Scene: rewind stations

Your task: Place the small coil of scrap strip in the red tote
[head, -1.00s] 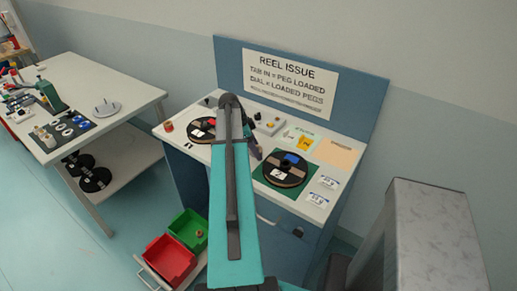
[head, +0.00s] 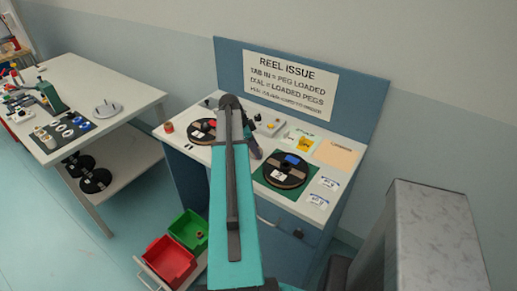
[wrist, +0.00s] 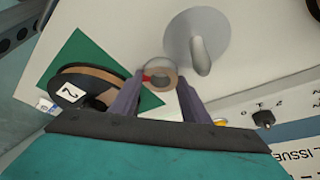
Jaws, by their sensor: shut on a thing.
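In the wrist view, my gripper (wrist: 160,78) is shut on a small tan and grey ring-shaped coil (wrist: 166,85), held between the two purple-grey fingertips. A bit of red shows at the coil's left side. In the head view my arm hides the coil and most of the gripper, over the reel issue bench. The red tote (head: 167,262) is low on the left of the bench, near the floor, and looks empty. It is well away from my gripper.
A green tote (head: 184,224) adjoins the red one and holds a small dark object. The bench carries a black reel (head: 286,170) on a green mat; the wrist view shows a grey disc with a peg (wrist: 198,40). A white table (head: 95,65) stands left. A grey block (head: 432,230) is at right.

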